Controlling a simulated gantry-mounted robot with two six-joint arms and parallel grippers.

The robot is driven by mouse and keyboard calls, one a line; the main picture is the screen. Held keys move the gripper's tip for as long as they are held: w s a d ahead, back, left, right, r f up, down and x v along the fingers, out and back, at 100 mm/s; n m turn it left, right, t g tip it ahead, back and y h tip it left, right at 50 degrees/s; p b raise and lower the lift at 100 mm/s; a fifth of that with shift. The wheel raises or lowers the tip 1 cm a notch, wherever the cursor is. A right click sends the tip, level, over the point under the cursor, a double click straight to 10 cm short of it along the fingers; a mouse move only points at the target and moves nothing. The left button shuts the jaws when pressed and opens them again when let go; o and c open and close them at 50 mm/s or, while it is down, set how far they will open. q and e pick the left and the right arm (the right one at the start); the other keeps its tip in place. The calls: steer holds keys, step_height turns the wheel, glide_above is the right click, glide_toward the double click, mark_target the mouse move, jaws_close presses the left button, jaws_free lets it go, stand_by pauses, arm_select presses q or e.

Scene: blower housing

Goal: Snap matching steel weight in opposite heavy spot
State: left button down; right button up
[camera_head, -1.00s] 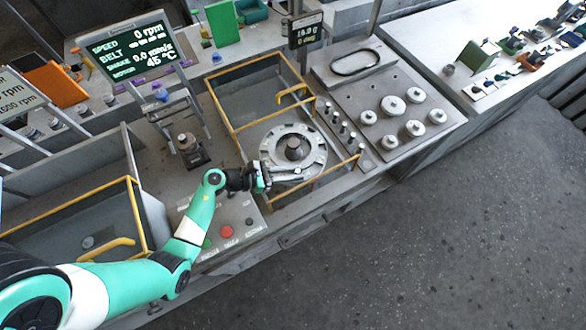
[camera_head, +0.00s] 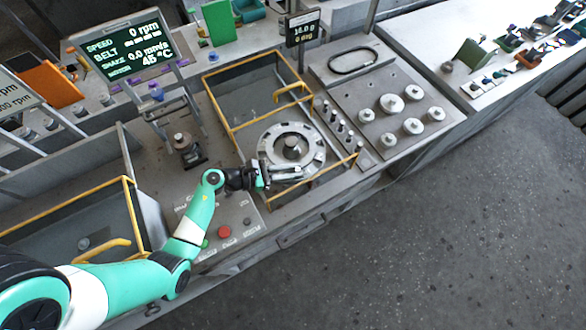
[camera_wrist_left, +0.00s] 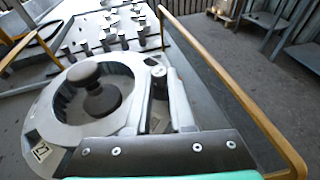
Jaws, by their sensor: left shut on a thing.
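The round grey blower wheel (camera_head: 271,147) with a notched rim and a dark central knob sits inside the yellow-framed housing; it also fills the left of the left wrist view (camera_wrist_left: 52,120). My left gripper (camera_head: 298,172) reaches in from the left over the wheel's near rim. In the left wrist view its fingers (camera_wrist_left: 160,92) close around a small steel cylinder (camera_wrist_left: 159,80), apparently a weight, at the rim. Whether the cylinder is seated in the rim or lifted is unclear. A row of small steel weights (camera_head: 341,127) stands right of the wheel. My right gripper is out of view.
The yellow guard bar (camera_head: 338,169) runs close by the gripper on the near side. Round weights (camera_head: 391,104) stand on the grey plate at right. The display (camera_head: 124,47) reads 0 rpm. A red button (camera_head: 224,231) is on the front panel.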

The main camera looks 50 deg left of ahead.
arm_select(q)
steer(key=c, duration=0.7)
jaws_free()
steer(key=shift+s+f, duration=0.25)
steer(key=shift+f, duration=0.45)
steer(key=shift+s+a+r+p, duration=0.1)
steer(key=shift+s+r+p, duration=0.05)
steer(key=shift+r+p, duration=1.1)
steer(key=shift+w+a+r, duration=0.15)
steer(key=shift+w+r, duration=0.05)
steer(key=shift+r, duration=0.05)
steer(key=shift+r+p, duration=0.35)
steer(key=shift+p, duration=0.05)
steer(key=r+p, duration=0.4)
steer(key=shift+d+r, duration=0.2)
